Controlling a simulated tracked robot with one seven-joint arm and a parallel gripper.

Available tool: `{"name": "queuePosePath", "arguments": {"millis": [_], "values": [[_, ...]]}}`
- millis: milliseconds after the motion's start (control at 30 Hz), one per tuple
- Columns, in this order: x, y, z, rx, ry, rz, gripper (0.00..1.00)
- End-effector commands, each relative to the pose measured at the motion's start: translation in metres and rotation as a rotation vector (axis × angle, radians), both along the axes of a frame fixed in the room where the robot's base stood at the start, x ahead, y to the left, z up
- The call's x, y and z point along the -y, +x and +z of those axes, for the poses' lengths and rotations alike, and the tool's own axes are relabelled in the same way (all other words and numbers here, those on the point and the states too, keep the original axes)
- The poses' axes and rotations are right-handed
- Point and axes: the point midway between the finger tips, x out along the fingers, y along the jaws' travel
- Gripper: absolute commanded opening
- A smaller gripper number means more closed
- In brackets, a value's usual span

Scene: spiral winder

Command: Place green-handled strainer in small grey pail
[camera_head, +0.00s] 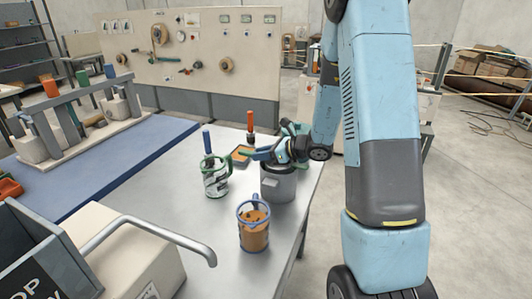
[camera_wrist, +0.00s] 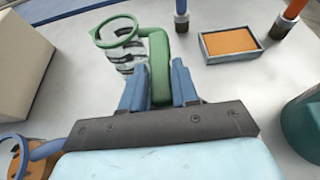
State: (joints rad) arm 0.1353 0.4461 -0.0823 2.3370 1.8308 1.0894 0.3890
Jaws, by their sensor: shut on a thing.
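The strainer (camera_head: 216,181) has a green rim and a patterned pale and dark body; in the head view it is left of the grey pail. In the wrist view its green rim (camera_wrist: 118,32) and thick bent green handle (camera_wrist: 160,68) show, with the handle between my two blue fingers. My gripper (camera_wrist: 160,88) is shut on this handle; in the head view my gripper (camera_head: 262,154) points left. The small grey pail (camera_head: 279,186) stands on the table under my gripper, which partly hides its mouth. I cannot tell whether the strainer touches the table.
A brown jar-like thing with a blue rim (camera_head: 253,232) stands in front of the pail. Behind are an orange-topped tray (camera_wrist: 230,42), a blue-handled tool (camera_head: 207,141) and an orange-handled tool (camera_head: 250,122). A teal object (camera_wrist: 302,125) is close at right. A beige machine (camera_head: 125,250) fills the near left.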

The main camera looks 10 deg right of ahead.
Motion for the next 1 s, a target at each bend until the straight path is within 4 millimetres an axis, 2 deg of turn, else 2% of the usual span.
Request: {"name": "queuePosePath", "arguments": {"millis": [33, 67, 300, 600, 767, 1000], "values": [[0.000, 0.000, 0.000, 0.000, 0.000, 0.000, 0.00], [0.000, 0.000, 0.000, 0.000, 0.000, 0.000, 0.30], [0.000, 0.000, 0.000, 0.000, 0.000, 0.000, 0.53], [0.001, 0.000, 0.002, 0.002, 0.000, -0.001, 0.55], [0.000, 0.000, 0.014, 0.004, 0.000, 0.000, 0.55], [0.036, -0.024, 0.031, 0.003, -0.001, -0.004, 0.55]]}}
